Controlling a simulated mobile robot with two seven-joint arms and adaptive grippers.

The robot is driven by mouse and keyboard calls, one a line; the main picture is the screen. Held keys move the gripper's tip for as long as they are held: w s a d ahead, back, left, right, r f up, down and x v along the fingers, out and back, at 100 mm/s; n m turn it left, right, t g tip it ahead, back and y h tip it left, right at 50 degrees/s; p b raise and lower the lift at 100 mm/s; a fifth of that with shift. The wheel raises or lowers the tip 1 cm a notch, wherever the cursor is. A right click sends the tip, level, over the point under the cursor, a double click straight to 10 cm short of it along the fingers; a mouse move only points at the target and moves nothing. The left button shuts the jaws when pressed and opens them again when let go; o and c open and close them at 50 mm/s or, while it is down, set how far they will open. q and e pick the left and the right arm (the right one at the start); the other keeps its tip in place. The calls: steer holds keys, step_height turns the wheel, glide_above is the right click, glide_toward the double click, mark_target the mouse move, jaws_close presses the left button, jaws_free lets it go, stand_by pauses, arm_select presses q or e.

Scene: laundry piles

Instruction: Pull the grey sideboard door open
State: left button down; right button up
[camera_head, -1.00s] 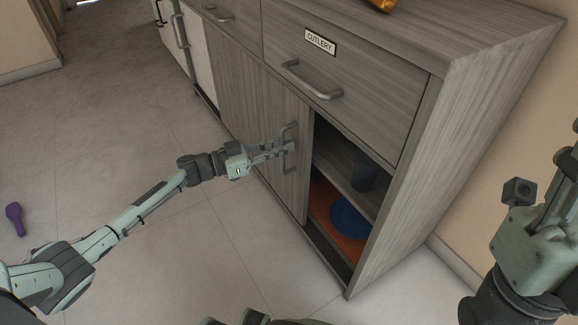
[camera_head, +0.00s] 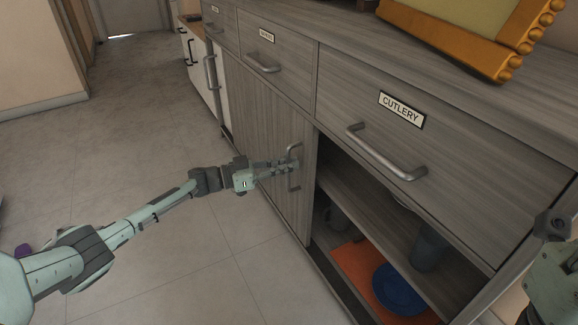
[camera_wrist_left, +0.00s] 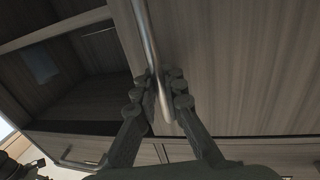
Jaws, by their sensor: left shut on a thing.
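The grey sideboard door (camera_head: 257,115) is a wood-grain panel with a vertical metal bar handle (camera_head: 292,180) near its right edge. To its right the lower compartment stands uncovered, with its shelf in sight. My left gripper (camera_head: 289,165) is shut on this handle. In the left wrist view the fingers (camera_wrist_left: 168,92) sit on both sides of the bar (camera_wrist_left: 146,38), in front of the door panel (camera_wrist_left: 225,60). Part of my right arm (camera_head: 556,283) shows at the right edge; its fingertips cannot be made out.
Above the compartment is a drawer labelled CUTLERY (camera_head: 401,110) with a protruding handle. Inside the compartment are a blue round dish (camera_head: 399,290), an orange sheet (camera_head: 357,265) and a dark cup (camera_head: 429,247). An orange-framed object (camera_head: 440,35) lies on top. Tiled floor (camera_head: 190,275) is free at left.

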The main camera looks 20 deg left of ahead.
arm_select(q)
steer(key=shift+w+a, duration=0.15)
steer(key=shift+a, duration=0.15)
steer(key=c, duration=1.6)
jaws_free()
steer(key=v, duration=1.2)
